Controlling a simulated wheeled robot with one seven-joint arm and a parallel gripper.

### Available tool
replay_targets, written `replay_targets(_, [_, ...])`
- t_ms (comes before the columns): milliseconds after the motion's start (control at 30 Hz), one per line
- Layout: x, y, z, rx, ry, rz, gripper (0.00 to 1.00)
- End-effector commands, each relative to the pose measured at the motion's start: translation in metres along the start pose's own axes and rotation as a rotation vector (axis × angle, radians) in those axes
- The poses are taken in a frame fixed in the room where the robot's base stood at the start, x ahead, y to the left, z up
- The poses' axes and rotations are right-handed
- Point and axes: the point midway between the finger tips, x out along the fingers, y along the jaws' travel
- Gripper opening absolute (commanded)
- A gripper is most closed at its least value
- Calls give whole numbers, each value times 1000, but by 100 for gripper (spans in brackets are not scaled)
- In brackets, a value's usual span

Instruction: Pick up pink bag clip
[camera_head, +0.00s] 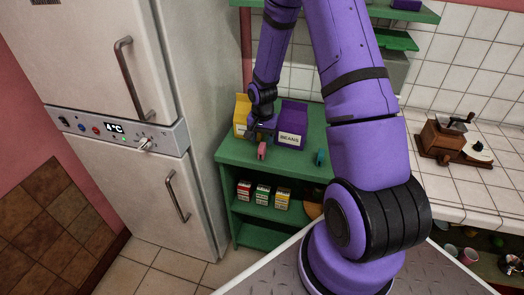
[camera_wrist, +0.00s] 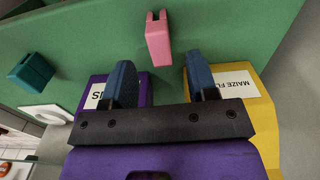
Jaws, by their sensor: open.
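The pink bag clip (camera_wrist: 158,42) stands on the green shelf top in the wrist view, just beyond my fingertips and roughly centred between them. It also shows in the head view (camera_head: 262,151), near the shelf's front edge. My gripper (camera_wrist: 160,64) is open, its two blue-grey fingers apart with nothing between them. In the head view my gripper (camera_head: 260,135) is just behind and above the clip, in front of the boxes. I cannot tell the exact gap to the clip.
A purple beans box (camera_head: 291,126) and a yellow maize flour box (camera_head: 241,113) stand close behind my gripper. A teal clip (camera_head: 320,157) lies to the right on the green shelf (camera_head: 290,165). Small cartons (camera_head: 262,194) sit on the shelf below. A fridge (camera_head: 185,130) stands left.

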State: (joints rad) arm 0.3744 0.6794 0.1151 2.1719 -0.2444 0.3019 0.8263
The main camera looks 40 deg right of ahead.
Motion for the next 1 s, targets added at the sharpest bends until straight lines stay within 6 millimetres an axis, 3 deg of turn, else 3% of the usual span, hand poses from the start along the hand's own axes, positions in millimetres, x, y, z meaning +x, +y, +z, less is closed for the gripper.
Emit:
replay_targets(500, [52,0,4,0,-2,1,53])
replay_targets(800, [54,-1,4,0,0,0,53])
replay_targets(1000, [54,-1,4,0,0,0,7])
